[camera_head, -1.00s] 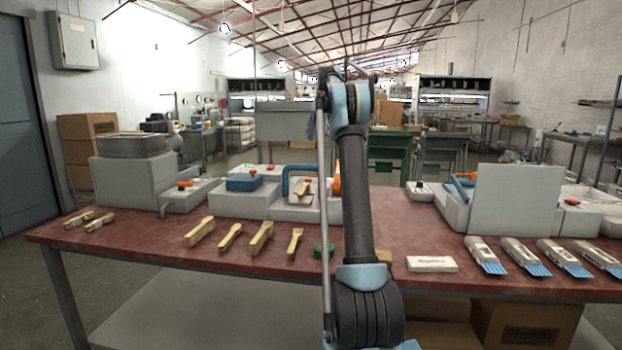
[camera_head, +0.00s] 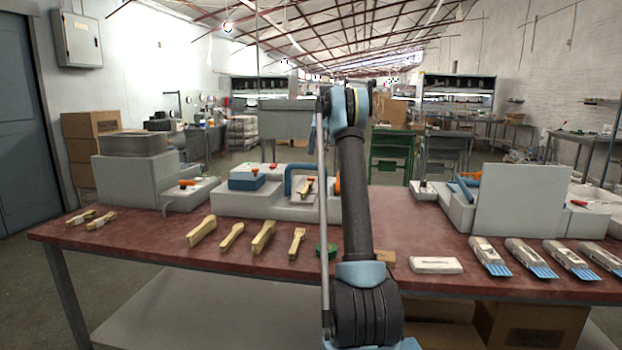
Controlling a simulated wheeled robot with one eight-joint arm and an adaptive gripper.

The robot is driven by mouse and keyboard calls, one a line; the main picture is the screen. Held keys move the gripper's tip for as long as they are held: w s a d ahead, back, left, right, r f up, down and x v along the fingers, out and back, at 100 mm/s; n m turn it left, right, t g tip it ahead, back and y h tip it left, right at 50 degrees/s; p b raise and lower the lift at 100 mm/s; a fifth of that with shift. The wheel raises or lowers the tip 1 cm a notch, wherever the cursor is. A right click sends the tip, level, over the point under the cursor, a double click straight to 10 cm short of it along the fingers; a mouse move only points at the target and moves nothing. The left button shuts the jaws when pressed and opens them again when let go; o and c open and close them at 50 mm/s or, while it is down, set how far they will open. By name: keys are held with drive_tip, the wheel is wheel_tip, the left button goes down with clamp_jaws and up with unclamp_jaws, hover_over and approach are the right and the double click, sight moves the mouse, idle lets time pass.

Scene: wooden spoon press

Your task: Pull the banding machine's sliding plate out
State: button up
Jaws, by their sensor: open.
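A pale grey machine (camera_head: 245,204) with a blue block (camera_head: 246,178) on top stands at the middle of the red table. On its right part, a blue bent bar (camera_head: 288,180) stands beside a light plate (camera_head: 297,198) with a wooden piece (camera_head: 305,186) on it. An orange part shows at its right, partly behind my arm. No label shows, so I cannot tell for certain that this is the banding machine. My arm rises in front of the table and hides the area right of this plate. My gripper is not visible.
Another grey machine (camera_head: 130,178) stands at the left and one (camera_head: 518,200) at the right. Several wooden handles (camera_head: 263,238) lie along the front. Several blue-bristled brushes (camera_head: 489,257) lie at the right.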

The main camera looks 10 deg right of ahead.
drive_tip(key=x, duration=1.1)
drive_tip(key=shift+s+a+f, duration=0.1)
drive_tip(key=shift+a+f, duration=0.05)
drive_tip(key=shift+f, duration=0.05)
clamp_jaws()
